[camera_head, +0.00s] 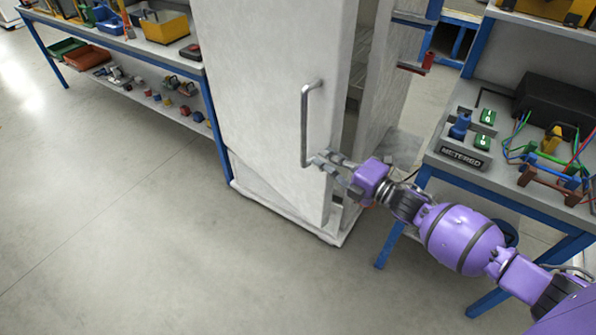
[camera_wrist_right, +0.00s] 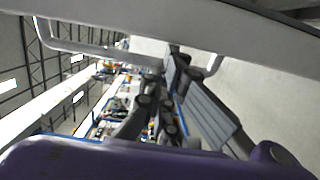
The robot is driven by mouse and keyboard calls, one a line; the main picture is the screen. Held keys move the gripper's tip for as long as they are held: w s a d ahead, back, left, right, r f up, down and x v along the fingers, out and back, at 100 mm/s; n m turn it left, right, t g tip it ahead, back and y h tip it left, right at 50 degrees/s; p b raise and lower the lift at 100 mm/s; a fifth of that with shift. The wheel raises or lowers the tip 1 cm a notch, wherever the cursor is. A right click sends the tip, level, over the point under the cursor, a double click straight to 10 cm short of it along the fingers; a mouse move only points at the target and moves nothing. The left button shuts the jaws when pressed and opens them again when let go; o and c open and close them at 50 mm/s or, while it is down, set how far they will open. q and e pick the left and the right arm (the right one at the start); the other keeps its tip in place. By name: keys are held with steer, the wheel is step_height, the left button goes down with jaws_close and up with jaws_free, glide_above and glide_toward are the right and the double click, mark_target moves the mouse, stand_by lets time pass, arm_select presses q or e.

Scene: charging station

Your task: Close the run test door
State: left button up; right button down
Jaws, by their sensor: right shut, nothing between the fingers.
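The run test door (camera_head: 265,80) is a tall pale grey panel on a grey cabinet. It stands partly open, with a gap and inner shelves showing past its right edge. A vertical metal bar handle (camera_head: 304,125) is on the door near that edge. My right gripper (camera_head: 325,164) is shut and empty beside the lower end of the handle; I cannot tell whether it touches. In the right wrist view the gripper fingers (camera_wrist_right: 172,98) show in the middle, with the handle (camera_wrist_right: 90,49) beyond them. My left gripper is not in view.
A blue-legged bench (camera_head: 470,172) with a meter box (camera_head: 466,154) and coloured cables stands at the right, close to my right arm. Another bench (camera_head: 150,50) with bins and tools stands at the left. The floor (camera_head: 120,220) in front is clear.

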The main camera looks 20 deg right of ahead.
arm_select(q)
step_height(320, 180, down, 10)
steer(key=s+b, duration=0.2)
steer(key=b, duration=0.9)
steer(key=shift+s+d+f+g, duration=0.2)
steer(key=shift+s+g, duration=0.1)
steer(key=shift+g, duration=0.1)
arm_select(e)
steer(key=w+d, duration=0.5)
steer(key=d, duration=0.3)
steer(key=w+d, duration=0.5)
steer(key=d, duration=0.4)
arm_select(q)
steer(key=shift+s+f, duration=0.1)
